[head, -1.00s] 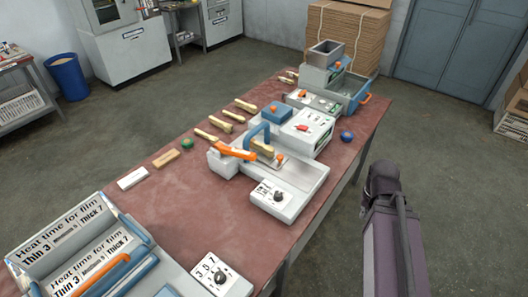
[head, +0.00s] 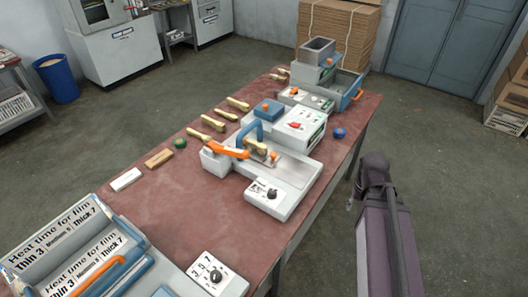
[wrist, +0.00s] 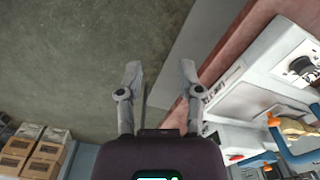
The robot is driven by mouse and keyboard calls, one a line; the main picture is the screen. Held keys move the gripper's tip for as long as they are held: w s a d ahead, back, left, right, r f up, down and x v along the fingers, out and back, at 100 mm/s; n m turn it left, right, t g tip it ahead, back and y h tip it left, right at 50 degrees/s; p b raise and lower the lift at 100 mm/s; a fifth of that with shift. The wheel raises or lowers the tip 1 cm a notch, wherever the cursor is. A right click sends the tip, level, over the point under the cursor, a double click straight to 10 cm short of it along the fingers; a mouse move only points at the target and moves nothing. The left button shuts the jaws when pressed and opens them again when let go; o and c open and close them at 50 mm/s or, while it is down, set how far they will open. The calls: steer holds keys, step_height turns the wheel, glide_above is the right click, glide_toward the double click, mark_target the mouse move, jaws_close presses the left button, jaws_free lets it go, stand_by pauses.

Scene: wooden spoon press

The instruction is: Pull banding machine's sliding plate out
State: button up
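The white machine (head: 208,160) in the middle of the table has an orange lever (head: 228,151), a blue arch, a dial box and a flat grey metal plate (head: 290,170). I take it for the banding machine, but its label is not readable. Small wooden pieces (head: 257,146) sit under the blue arch. The machine also shows in part at the right of the wrist view, with its dial box (wrist: 293,72) and blue arch. My gripper (wrist: 160,78) is open and empty, its fingers over the floor beside the table edge. In the head view my arm stands right of the table.
A film sealer (head: 62,252) with an orange handle stands at the front left. Another machine with a grey hopper (head: 316,52) stands at the back. Wooden spoon bundles (head: 226,115), a green roll (head: 180,143) and a blue ball (head: 339,133) lie on the table (head: 185,200).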

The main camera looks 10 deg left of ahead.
steer(key=shift+o, duration=0.7)
steer(key=w+a+r+n+p, duration=0.2)
steer(key=w+a+r+p, duration=0.1)
steer(key=w+a, duration=1)
steer(key=w, duration=0.3)
steer(key=shift+r, duration=0.15)
step_height(320, 180, up, 2)
steer(key=r+n+p, duration=0.1)
steer(key=n+p, duration=0.1)
steer(key=p, duration=0.1)
glide_above(274, 154)
steer(key=shift+w+a+f, duration=0.15)
steer(key=shift+a+f, duration=0.05)
steer(key=shift+f, duration=0.05)
steer(key=shift+f+b, duration=0.15)
steer(key=shift+b, duration=0.2)
step_height(274, 154, down, 13)
steer(key=b, duration=1.3)
steer(key=shift+f, duration=0.2)
steer(key=shift+d, duration=0.1)
jaws_close()
